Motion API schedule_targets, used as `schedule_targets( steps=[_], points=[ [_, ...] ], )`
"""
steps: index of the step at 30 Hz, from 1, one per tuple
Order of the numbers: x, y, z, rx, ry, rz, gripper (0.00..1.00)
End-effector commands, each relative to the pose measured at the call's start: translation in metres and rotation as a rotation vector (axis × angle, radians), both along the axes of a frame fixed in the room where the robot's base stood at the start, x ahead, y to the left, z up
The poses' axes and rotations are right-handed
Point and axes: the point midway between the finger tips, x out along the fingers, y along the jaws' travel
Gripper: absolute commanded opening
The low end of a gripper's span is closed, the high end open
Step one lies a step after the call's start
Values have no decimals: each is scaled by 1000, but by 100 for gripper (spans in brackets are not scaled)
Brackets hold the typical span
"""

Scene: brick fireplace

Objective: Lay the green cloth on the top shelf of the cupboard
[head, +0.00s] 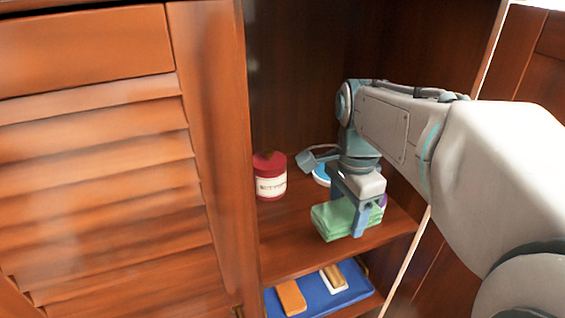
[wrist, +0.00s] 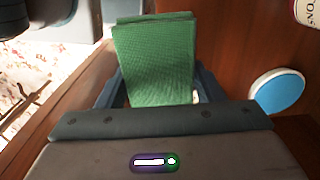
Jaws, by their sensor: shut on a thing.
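The green cloth (head: 335,219) is a folded stack at the front of the cupboard's upper visible shelf (head: 285,245). My gripper (head: 361,215) points down and is shut on the cloth, with one finger showing in front of it. In the wrist view the green cloth (wrist: 155,65) fills the space between the fingers of my gripper (wrist: 155,90). The cloth is at shelf height; I cannot tell whether its underside touches the board.
A red jar (head: 269,177) with a white label stands left on the same shelf. A blue-and-white round thing (head: 322,175) is behind my gripper, and a purple thing is partly hidden there. A lower shelf holds a blue tray (head: 330,301) with an orange block (head: 291,297). A louvred door (head: 110,190) is at left.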

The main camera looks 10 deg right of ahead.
Motion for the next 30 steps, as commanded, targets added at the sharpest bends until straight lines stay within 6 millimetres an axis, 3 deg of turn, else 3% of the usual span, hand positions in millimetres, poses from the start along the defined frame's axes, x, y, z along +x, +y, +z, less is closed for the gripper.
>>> schedule_targets(
  steps=[15, 22, 30],
  points=[
    [87, 42, -58, 0, 4, -3, 35],
    [99, 49, -70, 1, 2, -1, 35],
    [98, 48, -104, 1, 2, -2, 35]
  ],
)
